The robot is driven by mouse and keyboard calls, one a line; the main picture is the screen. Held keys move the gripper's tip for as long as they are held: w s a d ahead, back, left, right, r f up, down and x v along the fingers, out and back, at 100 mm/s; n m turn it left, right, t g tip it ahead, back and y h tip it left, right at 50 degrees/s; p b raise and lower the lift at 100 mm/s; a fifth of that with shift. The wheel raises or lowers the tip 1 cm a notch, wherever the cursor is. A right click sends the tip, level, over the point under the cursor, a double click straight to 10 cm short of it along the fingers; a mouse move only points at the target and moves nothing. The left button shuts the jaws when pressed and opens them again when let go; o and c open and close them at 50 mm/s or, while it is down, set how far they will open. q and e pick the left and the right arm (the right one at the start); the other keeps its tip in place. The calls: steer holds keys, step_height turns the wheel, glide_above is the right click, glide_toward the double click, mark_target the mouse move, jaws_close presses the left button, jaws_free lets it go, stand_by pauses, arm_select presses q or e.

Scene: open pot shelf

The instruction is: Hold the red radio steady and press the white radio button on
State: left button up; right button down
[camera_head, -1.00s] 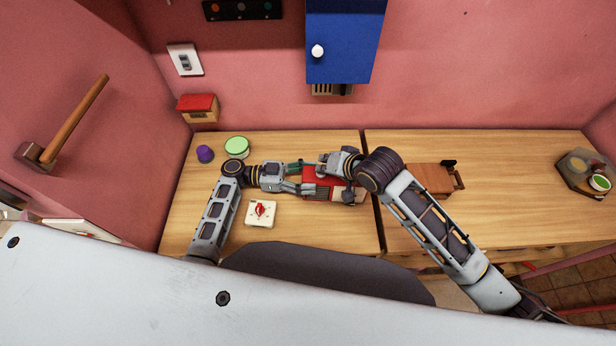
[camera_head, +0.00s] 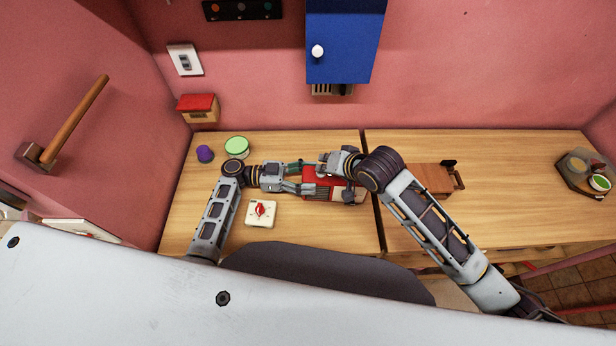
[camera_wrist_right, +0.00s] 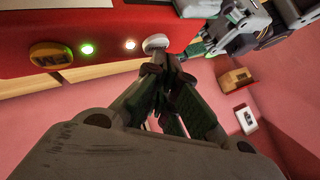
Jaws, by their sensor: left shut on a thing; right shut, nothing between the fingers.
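The red radio (camera_head: 322,196) lies on the left part of the wooden counter, partly covered by my arms. In the right wrist view the radio (camera_wrist_right: 105,18) fills the top, with an orange knob (camera_wrist_right: 50,55), a lit green light (camera_wrist_right: 87,48), a small pale light (camera_wrist_right: 130,45) and the white button (camera_wrist_right: 155,42). My left gripper (camera_head: 308,188) is shut on the radio's left end. My right gripper (camera_head: 324,166) is shut and empty over the radio. In the wrist view its fingertips (camera_wrist_right: 160,62) are right at the white button; whether they touch is unclear.
A white tile with a red mark (camera_head: 261,211) lies in front of my left arm. A purple item (camera_head: 205,153) and a green-lidded tub (camera_head: 237,147) stand at the back left. The counter's right part is mostly clear.

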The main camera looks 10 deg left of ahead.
steer(key=shift+r, duration=0.35)
steer(key=shift+r, duration=0.1)
steer(key=shift+r, duration=2.9)
arm_select(q)
steer(key=o, duration=1.6)
steer(key=shift+o, duration=0.2)
steer(key=shift+s+a, duration=0.2)
steer(key=shift+a, duration=1.8)
steer(key=shift+s+a, duration=0.25)
steer(key=shift+a, duration=1.75)
steer(key=shift+s+a, duration=0.2)
steer(key=shift+a, duration=1.8)
steer(key=shift+d, duration=0.1)
arm_select(e)
steer(key=shift+w, duration=0.1)
